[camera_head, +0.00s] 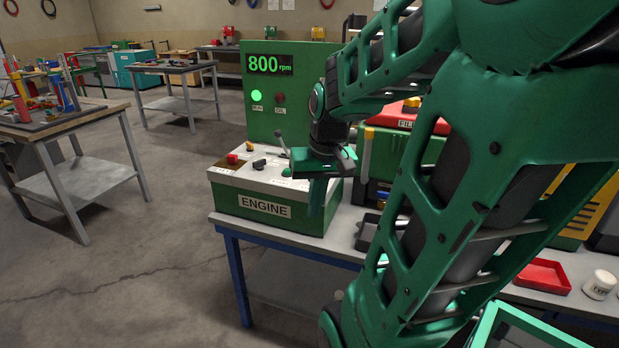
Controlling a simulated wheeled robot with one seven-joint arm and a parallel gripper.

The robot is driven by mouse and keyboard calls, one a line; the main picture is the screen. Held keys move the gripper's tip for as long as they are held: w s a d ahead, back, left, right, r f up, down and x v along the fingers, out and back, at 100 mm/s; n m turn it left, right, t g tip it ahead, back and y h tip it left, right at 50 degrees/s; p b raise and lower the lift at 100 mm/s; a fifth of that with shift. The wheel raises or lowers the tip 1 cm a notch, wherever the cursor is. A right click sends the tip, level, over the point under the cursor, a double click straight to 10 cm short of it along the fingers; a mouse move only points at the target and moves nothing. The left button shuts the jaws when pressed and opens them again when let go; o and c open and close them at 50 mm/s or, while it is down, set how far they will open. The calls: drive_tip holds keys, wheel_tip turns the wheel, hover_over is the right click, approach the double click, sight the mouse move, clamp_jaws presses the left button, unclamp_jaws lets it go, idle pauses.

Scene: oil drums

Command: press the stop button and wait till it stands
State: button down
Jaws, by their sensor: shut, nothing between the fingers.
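The engine box (263,210) is green with a pale top and an "ENGINE" label, on the near left end of the workbench. A red button (232,159) sits at the left of its top; I cannot read a label on it. A black knob (259,164) and a grey lever (282,145) are beside it. The green panel (290,105) behind reads "800 rpm", with a green lamp (256,96) lit and a dark red lamp (280,98). My gripper (318,205) is shut and empty, pointing down at the box's right front, apart from the red button. It hides part of the box.
The workbench (345,222) carries a dark tray (367,232), a red tray (541,277) and a white pot (600,284) to the right. My arm hides much of the bench. Another table (80,122) stands left across open floor.

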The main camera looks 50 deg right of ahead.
drive_tip(key=w+d+r+m+t, duration=0.1)
drive_tip(key=w+d+r+t, duration=0.2)
drive_tip(key=w+d, duration=0.5)
drive_tip(key=w+d+r+m+t, duration=0.1)
drive_tip(key=w+d+r+t, duration=0.2)
drive_tip(key=w+d, duration=0.5)
drive_tip(key=d+t, duration=0.1)
drive_tip(key=d, duration=0.3)
drive_tip(key=shift+w, duration=0.3)
drive_tip(key=shift+d, duration=0.1)
drive_tip(key=shift+f, duration=4.4)
drive_tip(key=shift+f, duration=0.1)
drive_tip(key=shift+f, duration=0.3)
drive_tip(key=shift+f, duration=0.5)
